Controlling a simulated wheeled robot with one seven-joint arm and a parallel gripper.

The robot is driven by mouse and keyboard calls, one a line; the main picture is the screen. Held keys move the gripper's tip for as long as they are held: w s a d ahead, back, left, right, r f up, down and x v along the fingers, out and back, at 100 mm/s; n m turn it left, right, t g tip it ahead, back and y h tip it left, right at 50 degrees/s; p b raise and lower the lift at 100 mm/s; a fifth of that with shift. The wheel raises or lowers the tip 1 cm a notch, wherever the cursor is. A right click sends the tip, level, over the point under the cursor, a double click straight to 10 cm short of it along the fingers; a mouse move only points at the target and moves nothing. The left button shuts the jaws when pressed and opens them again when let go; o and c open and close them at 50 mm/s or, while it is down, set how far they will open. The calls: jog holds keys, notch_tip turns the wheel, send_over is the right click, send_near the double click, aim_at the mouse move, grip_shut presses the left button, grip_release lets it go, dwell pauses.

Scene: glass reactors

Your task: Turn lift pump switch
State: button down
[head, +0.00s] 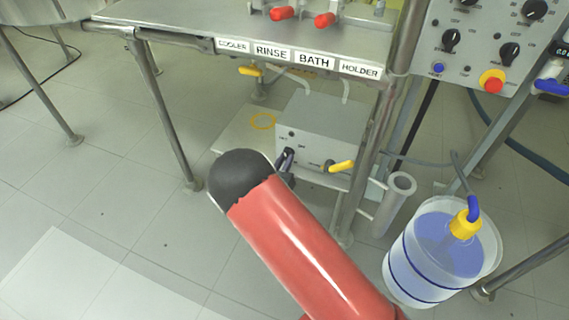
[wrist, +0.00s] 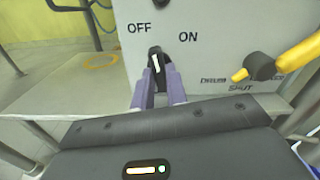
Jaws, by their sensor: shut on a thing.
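The lift pump switch (wrist: 155,62) is a black knob with a white line on the front of a grey box, below the printed words OFF and ON. In the head view the grey pump box (head: 318,128) stands on a low shelf under the table. There the switch (head: 288,156) is partly hidden by my red and black arm, and the fingertips are hard to make out.
A yellow drain valve handle (wrist: 290,62) sticks out right of the switch, near the word SHUT. It also shows in the head view (head: 342,166). A bucket of blue liquid (head: 432,262) stands on the floor at the right. A table leg (head: 165,110) stands at the left.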

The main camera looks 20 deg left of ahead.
jog(key=m+b, duration=0.9)
jog(key=shift+f+m+b, duration=0.15)
jog(key=shift+m+b, duration=0.15)
jog(key=shift+m, duration=0.1)
dwell(0.4)
jog(key=c, duration=1.4)
grip_release()
jog(key=s, duration=0.8)
jog(key=shift+a, duration=0.35)
jog(key=shift+w, duration=0.1)
